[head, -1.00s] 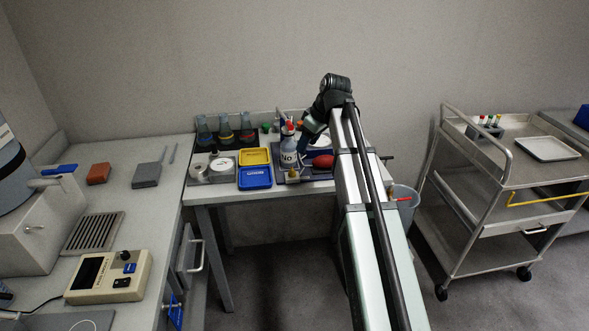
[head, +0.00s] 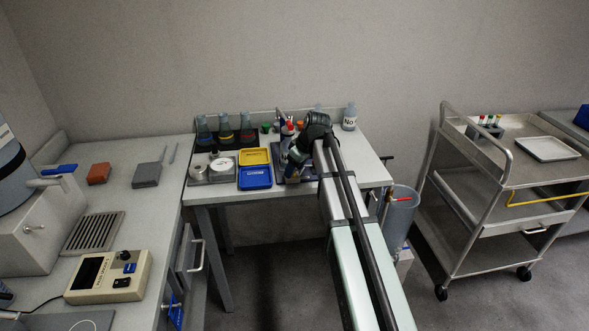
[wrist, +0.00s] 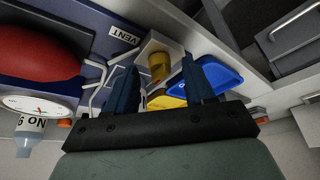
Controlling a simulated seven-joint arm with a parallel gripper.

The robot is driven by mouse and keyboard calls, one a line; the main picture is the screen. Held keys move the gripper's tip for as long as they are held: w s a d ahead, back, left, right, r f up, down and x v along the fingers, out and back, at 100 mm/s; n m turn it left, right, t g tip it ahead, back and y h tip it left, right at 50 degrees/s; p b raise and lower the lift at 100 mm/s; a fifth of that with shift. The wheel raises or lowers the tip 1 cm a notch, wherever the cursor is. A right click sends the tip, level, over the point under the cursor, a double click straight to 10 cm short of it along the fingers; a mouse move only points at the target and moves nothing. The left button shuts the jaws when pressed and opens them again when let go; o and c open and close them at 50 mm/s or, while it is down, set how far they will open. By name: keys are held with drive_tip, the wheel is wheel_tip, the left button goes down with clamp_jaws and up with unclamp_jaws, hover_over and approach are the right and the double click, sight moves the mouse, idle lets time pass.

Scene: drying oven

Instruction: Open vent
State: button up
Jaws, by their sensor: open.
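In the wrist view, a "VENT" label (wrist: 124,35) sits on the dark blue panel next to a pale block. A brass-yellow knob (wrist: 159,66) stands on that block. My gripper (wrist: 158,78) is open, with one dark blue finger on each side of the knob in the picture. The fingers look apart from the knob, and I cannot tell how far they reach around it. In the head view, my gripper (head: 293,160) is low over the equipment on the back bench. The knob is hidden there behind my arm.
A red rounded part (wrist: 38,52) and a dial gauge (wrist: 38,104) lie left in the wrist view. A blue tray (head: 255,178) and yellow tray (head: 255,157) are left of my gripper. A labelled bottle (head: 349,118) stands at the bench's back right.

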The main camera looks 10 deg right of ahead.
drive_tip(key=shift+w+a+f, duration=0.1)
drive_tip(key=shift+f, duration=0.25)
clamp_jaws()
idle(0.4)
